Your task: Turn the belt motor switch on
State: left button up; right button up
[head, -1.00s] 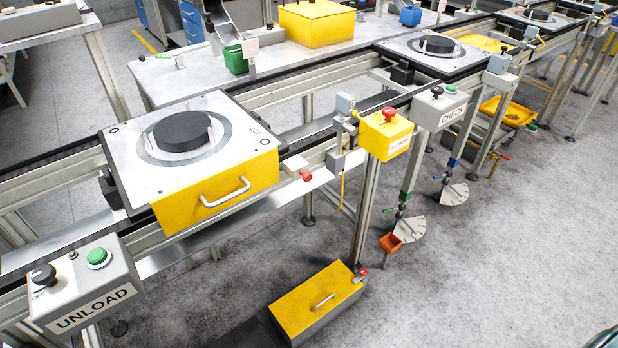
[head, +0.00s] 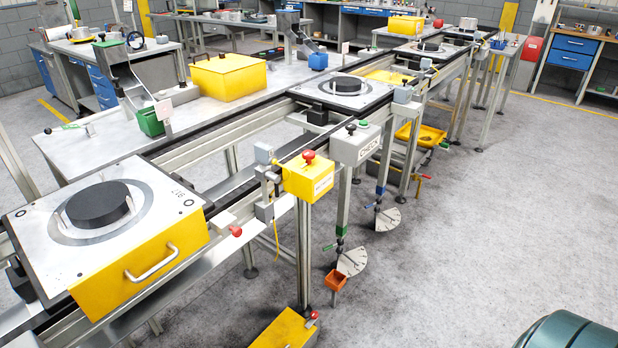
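No switch labelled as the belt motor's can be made out in the head view. A yellow box with a red button (head: 308,176) stands on a post beside the conveyor; its small label is too small to read. To its right is a grey control box labelled CHECK (head: 356,145), with a black knob and a green button on top. Neither of my grippers is in view.
A conveyor (head: 250,140) runs from lower left to upper right, carrying pallets such as the near one (head: 40,225) with a black disc. The grey floor (head: 480,230) at right is clear, except a rounded dark green object (head: 570,332) at the bottom right.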

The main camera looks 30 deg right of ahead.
aim_at(308, 154)
jog(key=z, duration=1.6)
jog(key=i+l, duration=0.55)
jog(key=l, duration=0.2)
